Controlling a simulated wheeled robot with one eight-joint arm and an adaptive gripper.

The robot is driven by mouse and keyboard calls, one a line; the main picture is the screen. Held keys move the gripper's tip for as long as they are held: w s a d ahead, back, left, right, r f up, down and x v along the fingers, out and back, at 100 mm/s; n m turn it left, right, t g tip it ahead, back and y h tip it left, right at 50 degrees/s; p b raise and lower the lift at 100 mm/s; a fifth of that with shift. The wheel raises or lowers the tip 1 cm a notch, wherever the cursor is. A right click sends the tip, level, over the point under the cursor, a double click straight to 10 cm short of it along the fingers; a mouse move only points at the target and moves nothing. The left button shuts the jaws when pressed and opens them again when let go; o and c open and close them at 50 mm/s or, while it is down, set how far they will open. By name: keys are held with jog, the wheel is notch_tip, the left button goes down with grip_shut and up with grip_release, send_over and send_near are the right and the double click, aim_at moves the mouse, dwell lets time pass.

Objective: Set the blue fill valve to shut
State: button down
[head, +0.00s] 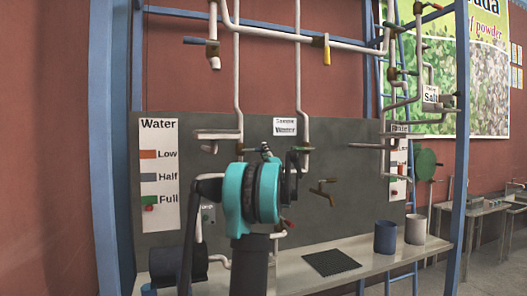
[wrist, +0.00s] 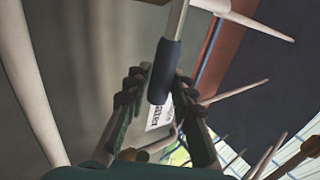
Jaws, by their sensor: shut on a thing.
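In the wrist view a dark blue handle sleeve (wrist: 165,70) on a pale rod stands between the dark fingers of my gripper (wrist: 158,90). The fingers are shut on this sleeve. In the head view my teal wrist covers most of the gripper, which is in front of the grey panel near the sample water sign. The held handle is largely hidden there. Another blue lever (head: 194,41) shows on the upper left pipe, apart from my gripper. I cannot tell from the frames which blue handle is the fill valve.
A water label (head: 159,185) reads Low, Half and Full at the panel's left. White pipes run close around my gripper. A yellow handle (head: 327,54) hangs above. A blue cup (head: 386,237), a pale cup (head: 415,230) and a black mat (head: 331,263) are on the shelf.

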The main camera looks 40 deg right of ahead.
jog(key=shift+f, duration=0.1)
jog(key=c, duration=1.3)
grip_release()
jog(key=shift+o, duration=0.2)
jog(key=v, duration=1.2)
